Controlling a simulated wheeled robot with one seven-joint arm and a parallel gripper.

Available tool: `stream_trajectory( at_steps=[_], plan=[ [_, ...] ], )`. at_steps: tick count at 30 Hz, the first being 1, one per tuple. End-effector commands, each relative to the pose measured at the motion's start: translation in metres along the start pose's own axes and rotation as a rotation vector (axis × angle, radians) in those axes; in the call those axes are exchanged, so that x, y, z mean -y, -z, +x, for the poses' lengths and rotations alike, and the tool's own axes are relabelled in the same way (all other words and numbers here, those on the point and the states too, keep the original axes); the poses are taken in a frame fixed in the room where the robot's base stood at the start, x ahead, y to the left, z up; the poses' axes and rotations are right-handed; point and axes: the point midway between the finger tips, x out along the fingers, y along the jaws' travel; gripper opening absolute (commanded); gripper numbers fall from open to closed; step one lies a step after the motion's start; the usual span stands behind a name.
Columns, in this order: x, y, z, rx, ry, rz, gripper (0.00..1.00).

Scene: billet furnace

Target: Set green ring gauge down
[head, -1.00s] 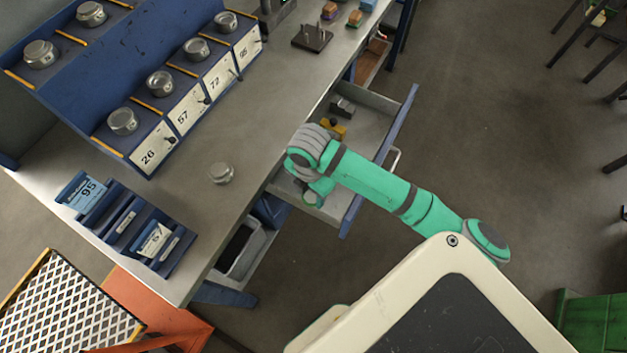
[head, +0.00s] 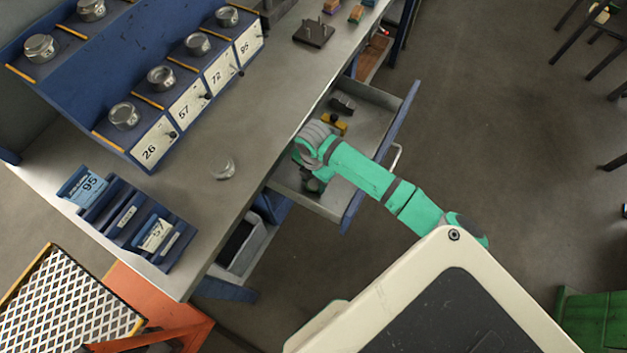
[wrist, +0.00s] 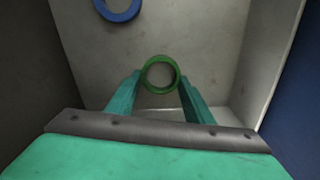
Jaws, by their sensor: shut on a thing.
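The green ring gauge (wrist: 145,83) is between the fingertips of my gripper (wrist: 160,84) in the wrist view. My gripper is shut on it, one finger at each side, and the ring's open hole faces the camera. The gripper is inside the open drawer (head: 378,104), over its grey floor; I cannot tell whether the ring touches the floor. In the head view my arm hides the ring, and the gripper shows at the drawer's near end.
A blue ring (wrist: 118,12) lies farther off on the drawer floor. Drawer walls stand close on both sides. In the head view a yellow block (head: 334,124) and a dark block (head: 342,104) are farther along the drawer. A metal cylinder (head: 222,167) stands on the bench.

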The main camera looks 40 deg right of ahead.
Motion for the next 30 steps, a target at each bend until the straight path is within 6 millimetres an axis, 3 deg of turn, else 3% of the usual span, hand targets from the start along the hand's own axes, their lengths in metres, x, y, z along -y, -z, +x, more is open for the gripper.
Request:
stream_trajectory(
  at_steps=[8, 9, 11, 23, 30],
  plan=[
    [0.0, 0.0, 0.002, 0.0, 0.0, 0.0, 0.18],
    [0.0, 0.0, 0.002, 0.0, 0.0, 0.0, 0.52],
    [0.0, 0.0, 0.002, 0.0, 0.0, 0.0, 0.66],
    [0.0, -0.001, -0.004, 0.002, 0.0, 0.0, 0.66],
    [-0.001, -0.001, -0.042, 0.003, -0.002, -0.002, 0.66]
  ],
)
